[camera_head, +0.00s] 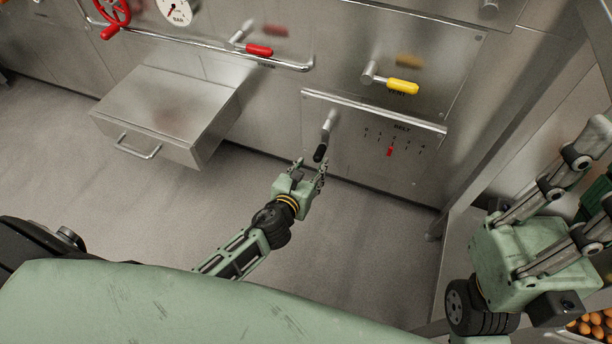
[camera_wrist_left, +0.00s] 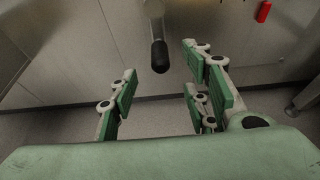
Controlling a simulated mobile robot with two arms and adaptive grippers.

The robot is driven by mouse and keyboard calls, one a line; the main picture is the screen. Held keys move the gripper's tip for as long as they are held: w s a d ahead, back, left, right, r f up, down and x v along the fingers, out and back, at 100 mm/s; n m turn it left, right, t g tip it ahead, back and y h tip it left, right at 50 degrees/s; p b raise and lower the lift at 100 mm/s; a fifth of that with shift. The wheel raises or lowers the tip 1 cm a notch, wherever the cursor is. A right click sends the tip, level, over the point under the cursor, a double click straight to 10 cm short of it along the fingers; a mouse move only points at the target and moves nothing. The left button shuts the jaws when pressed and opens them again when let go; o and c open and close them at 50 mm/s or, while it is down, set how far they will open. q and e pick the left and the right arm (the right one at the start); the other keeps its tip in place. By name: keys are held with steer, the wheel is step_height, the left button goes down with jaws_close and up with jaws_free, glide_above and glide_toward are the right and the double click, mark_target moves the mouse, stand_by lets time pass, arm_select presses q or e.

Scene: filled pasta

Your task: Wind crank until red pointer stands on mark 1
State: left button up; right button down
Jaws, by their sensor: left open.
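The crank (camera_head: 327,128) is a silver arm with a black knob (camera_head: 320,153), pointing down on the panel marked BELT. The red pointer (camera_head: 390,150) stands below the numbered scale, near the middle marks; its exact mark is too small to read. My left gripper (camera_head: 309,168) is open just below the knob, not holding it. In the left wrist view the black knob (camera_wrist_left: 159,56) hangs beyond and between my open fingers (camera_wrist_left: 160,75), and the red pointer (camera_wrist_left: 263,12) shows at upper right. My right gripper (camera_head: 603,170) is large at the right edge, its fingertips partly cut off.
A yellow-handled lever (camera_head: 403,87) is above the crank and a red-handled lever (camera_head: 259,50) at upper left. A steel drawer box (camera_head: 165,110) juts out at left. A red handwheel (camera_head: 108,12) and a gauge (camera_head: 174,10) are at the top. Brown eggs (camera_head: 590,324) lie at lower right.

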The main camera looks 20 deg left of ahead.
mark_target(316, 160)
arm_select(q)
steer(key=b+x, duration=0.2)
steer(key=x, duration=0.4)
steer(key=shift+w+f, duration=0.3)
steer(key=shift+w, duration=0.55)
